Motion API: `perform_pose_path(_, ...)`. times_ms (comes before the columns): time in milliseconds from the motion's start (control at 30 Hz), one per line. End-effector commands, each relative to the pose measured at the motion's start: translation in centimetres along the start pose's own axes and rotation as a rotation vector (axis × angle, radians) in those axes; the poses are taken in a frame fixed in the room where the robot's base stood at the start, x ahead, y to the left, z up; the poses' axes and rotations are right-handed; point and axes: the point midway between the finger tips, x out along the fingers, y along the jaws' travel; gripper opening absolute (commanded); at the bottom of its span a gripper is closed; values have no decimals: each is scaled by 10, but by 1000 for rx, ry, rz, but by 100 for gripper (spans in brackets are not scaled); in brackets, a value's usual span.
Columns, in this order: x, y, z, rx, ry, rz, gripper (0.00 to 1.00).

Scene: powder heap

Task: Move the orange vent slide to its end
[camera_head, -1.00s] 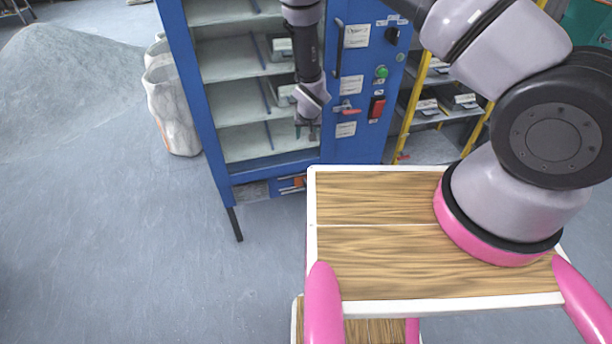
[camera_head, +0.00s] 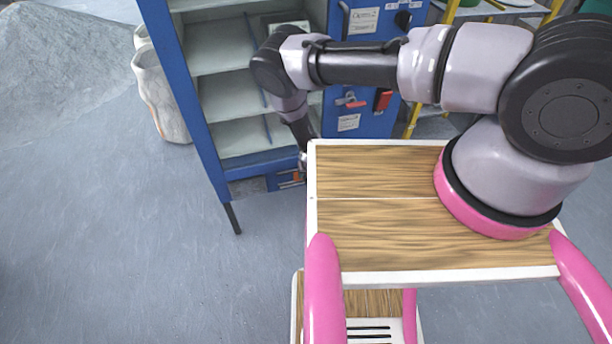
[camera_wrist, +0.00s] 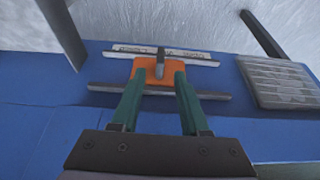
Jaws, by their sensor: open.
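The orange vent slide (camera_wrist: 148,72) shows in the wrist view, on the blue cabinet front between two metal rails, with a grey knob (camera_wrist: 159,64) standing up from it. In the head view the slide (camera_head: 297,177) is a small orange patch low on the cabinet, partly hidden by my arm. My gripper (camera_wrist: 156,80) has two green fingers, open and apart, reaching over the slide with the knob between their tips or just beyond them. I cannot tell whether they touch it. In the head view my gripper is mostly hidden behind the cart's edge.
A louvred vent plate (camera_wrist: 280,82) sits right of the rails in the wrist view. The blue cabinet (camera_head: 185,90) has open shelves. My wooden-topped cart body stands close in front.

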Motion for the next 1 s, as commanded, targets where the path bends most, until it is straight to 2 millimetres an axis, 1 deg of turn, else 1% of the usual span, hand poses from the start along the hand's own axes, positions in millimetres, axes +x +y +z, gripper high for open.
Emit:
perform_pose_path(33,9,1,1,-1,0,1,45)
perform_pose_path(200,26,0,0,0,0,1,45)
perform_pose_path(333,31,0,0,0,0,1,45)
perform_pose_path(567,31,0,0,0,0,1,45)
perform_pose_path(700,31,0,0,0,0,1,0)
perform_pose_path(1000,31,0,0,0,0,1,0)
